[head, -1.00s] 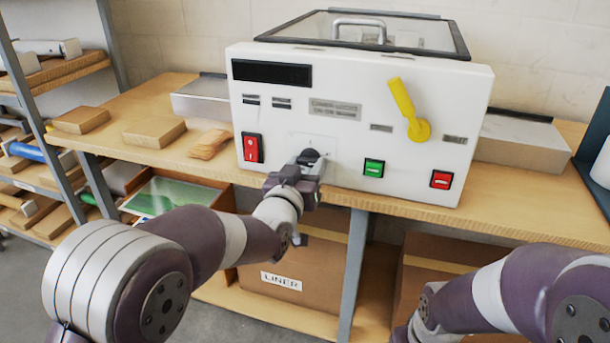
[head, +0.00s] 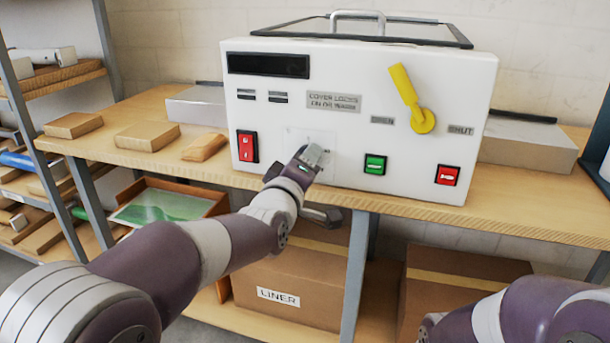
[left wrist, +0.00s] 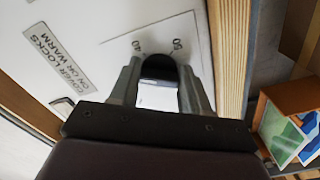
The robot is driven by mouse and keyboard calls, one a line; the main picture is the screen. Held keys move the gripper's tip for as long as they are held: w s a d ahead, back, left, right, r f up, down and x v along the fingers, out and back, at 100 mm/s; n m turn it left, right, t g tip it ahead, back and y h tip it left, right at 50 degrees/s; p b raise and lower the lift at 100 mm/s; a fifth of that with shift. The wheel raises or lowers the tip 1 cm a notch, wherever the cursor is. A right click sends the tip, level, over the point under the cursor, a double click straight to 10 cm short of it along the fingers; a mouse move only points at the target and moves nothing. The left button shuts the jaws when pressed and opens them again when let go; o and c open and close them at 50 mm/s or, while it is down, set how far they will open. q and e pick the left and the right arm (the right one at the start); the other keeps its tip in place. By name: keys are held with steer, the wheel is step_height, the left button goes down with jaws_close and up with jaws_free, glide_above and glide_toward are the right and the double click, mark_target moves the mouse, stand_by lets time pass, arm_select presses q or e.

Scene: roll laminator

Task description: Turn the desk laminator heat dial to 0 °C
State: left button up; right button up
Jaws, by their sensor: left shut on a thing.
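The desk laminator (head: 350,75) is a white box with a dark top cover, standing on the wooden bench. My left gripper (head: 312,158) is at the lower middle of its front panel. In the left wrist view the fingers of my left gripper (left wrist: 160,95) are closed on the black heat dial (left wrist: 158,68), one finger on each side. Printed scale numbers show beside the dial, partly hidden. In the head view my gripper covers the dial. My right arm (head: 520,315) shows at the lower right; its gripper is out of the picture.
The panel carries a yellow lever (head: 408,95), a red rocker switch (head: 247,146), a green button (head: 375,165), a red button (head: 447,175) and a dark display (head: 268,65). A box labelled LINER (head: 290,285) sits below.

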arm_select(q)
steer(key=shift+n+b, duration=2.4)
steer(key=shift+n, duration=0.5)
steer(key=shift+r, duration=0.1)
steer(key=o, duration=1.1)
steer(key=shift+c, duration=0.2)
steer(key=shift+s, duration=0.1)
steer(key=v, duration=1.2)
steer(key=shift+s+p, duration=0.25)
steer(key=shift+p, duration=0.1)
